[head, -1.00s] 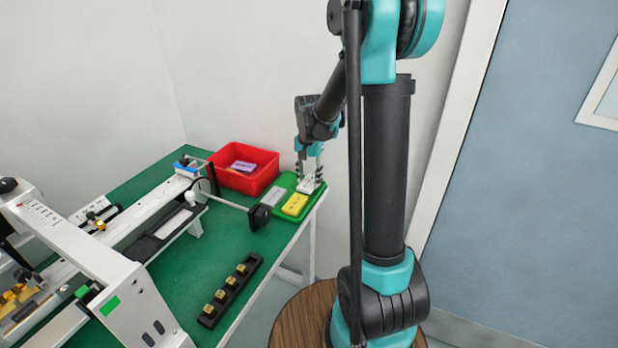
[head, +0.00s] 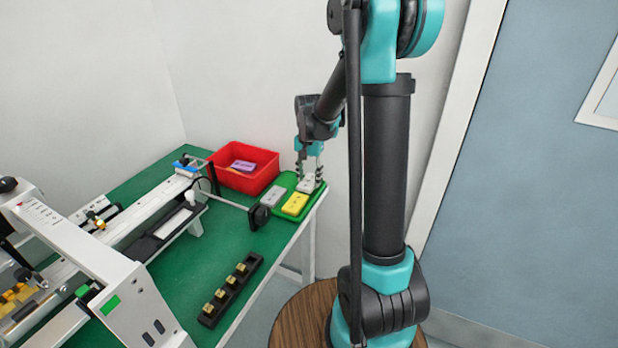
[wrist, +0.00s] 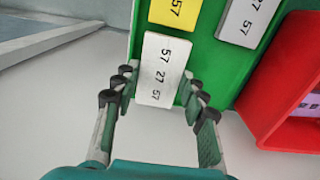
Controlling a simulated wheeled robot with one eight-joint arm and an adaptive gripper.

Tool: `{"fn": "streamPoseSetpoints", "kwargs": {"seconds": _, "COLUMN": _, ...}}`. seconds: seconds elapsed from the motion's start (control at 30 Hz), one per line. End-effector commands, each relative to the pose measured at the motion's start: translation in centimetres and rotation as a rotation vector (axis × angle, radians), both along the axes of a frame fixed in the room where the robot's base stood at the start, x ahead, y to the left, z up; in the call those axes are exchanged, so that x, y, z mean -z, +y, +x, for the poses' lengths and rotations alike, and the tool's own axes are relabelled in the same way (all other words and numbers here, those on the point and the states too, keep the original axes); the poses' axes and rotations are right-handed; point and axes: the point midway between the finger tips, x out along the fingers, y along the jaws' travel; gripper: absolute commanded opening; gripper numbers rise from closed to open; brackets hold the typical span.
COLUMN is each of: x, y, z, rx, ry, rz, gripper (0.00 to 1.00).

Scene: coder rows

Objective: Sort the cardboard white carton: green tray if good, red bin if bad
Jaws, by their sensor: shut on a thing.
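The white carton (wrist: 162,70), printed "57 27 57", is between the fingertips of my gripper (wrist: 155,95) in the wrist view. My gripper (head: 310,178) is shut on it. In the head view the carton (head: 307,184) is low over or on the right back part of the green tray (head: 273,212); I cannot tell whether it touches the tray floor. The tray also holds a yellow carton (head: 295,204) and a grey carton (head: 273,196), both marked "57" in the wrist view. The red bin (head: 262,175) stands to the left and behind, with a purple carton (head: 243,166) in it.
A coder machine (head: 90,255) with a conveyor fills the left of the green table (head: 215,250). A rod with a black end (head: 259,216) reaches close to the tray. A black strip with brass blocks (head: 230,290) lies in front. A wall is behind the tray.

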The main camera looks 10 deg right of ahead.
Motion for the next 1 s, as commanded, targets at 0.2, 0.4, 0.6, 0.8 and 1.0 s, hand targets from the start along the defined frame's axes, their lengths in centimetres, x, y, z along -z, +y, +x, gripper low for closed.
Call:
{"fn": "streamPoseSetpoints", "kwargs": {"seconds": 0.2, "x": 0.3, "y": 0.0, "z": 0.0, "rx": 0.000, "ry": 0.000, "rz": 0.000, "gripper": 0.28}}
{"fn": "streamPoseSetpoints", "kwargs": {"seconds": 0.4, "x": 0.7, "y": 0.0, "z": 0.0, "rx": 0.000, "ry": 0.000, "rz": 0.000, "gripper": 0.28}}
{"fn": "streamPoseSetpoints", "kwargs": {"seconds": 0.6, "x": 1.0, "y": 0.0, "z": 0.0, "rx": 0.000, "ry": 0.000, "rz": 0.000, "gripper": 0.28}}
{"fn": "streamPoseSetpoints", "kwargs": {"seconds": 0.8, "x": 1.0, "y": 0.0, "z": 0.0, "rx": 0.000, "ry": 0.000, "rz": 0.000, "gripper": 0.28}}
{"fn": "streamPoseSetpoints", "kwargs": {"seconds": 1.0, "x": 1.0, "y": 0.0, "z": 0.0, "rx": 0.000, "ry": 0.000, "rz": 0.000, "gripper": 0.57}}
